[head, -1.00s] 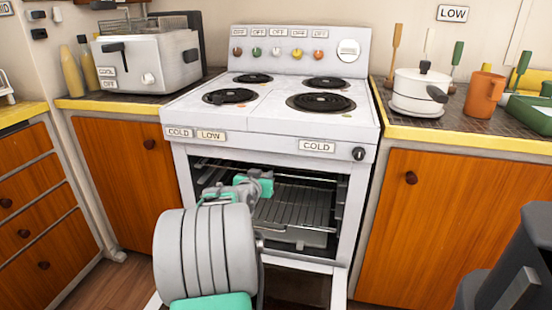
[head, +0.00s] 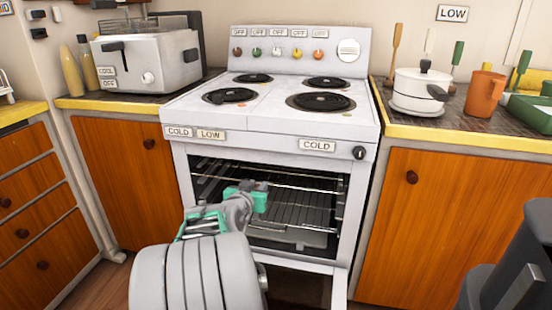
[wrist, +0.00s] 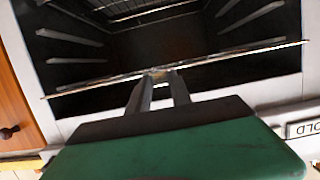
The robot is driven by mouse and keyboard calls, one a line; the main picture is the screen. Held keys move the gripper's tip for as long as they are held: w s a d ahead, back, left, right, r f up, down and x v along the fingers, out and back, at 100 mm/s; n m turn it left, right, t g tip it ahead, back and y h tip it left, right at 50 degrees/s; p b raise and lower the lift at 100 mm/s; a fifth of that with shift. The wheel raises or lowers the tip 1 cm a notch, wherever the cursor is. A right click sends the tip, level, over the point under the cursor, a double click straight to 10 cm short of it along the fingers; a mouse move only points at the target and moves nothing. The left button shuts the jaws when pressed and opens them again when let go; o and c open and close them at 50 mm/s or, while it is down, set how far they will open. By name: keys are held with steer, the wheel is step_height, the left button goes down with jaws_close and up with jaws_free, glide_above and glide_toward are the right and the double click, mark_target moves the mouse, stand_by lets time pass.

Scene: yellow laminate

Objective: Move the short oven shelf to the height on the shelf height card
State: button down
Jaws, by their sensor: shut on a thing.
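My gripper (head: 264,188) is at the oven mouth, left of centre. In the wrist view its fingers (wrist: 160,74) are shut on the thin front bar of a wire shelf (wrist: 235,55), which spans the oven opening. In the head view this shelf's thin bar (head: 312,188) runs right from the gripper, above a wire rack (head: 300,212). The oven (head: 345,215) is open. A card reading LOW (head: 452,13) is on the wall; another LOW card (head: 211,135) is on the stove front. I cannot tell which gives shelf height.
Support ledges line the oven's left wall (wrist: 70,37) and right wall (wrist: 250,14) in the wrist view. Wooden cabinets flank the stove. A white pot (head: 415,92) and orange mug (head: 484,95) stand on the right counter.

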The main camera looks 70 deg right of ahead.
steer(key=shift+r, duration=0.2)
steer(key=s+a, duration=0.1)
steer(key=a, duration=0.6)
steer(key=shift+b, duration=0.4)
steer(key=shift+r, duration=0.1)
steer(key=s+a, duration=0.1)
steer(key=a, duration=0.5)
steer(key=shift+a+b, duration=0.4)
steer(key=shift+s, duration=0.1)
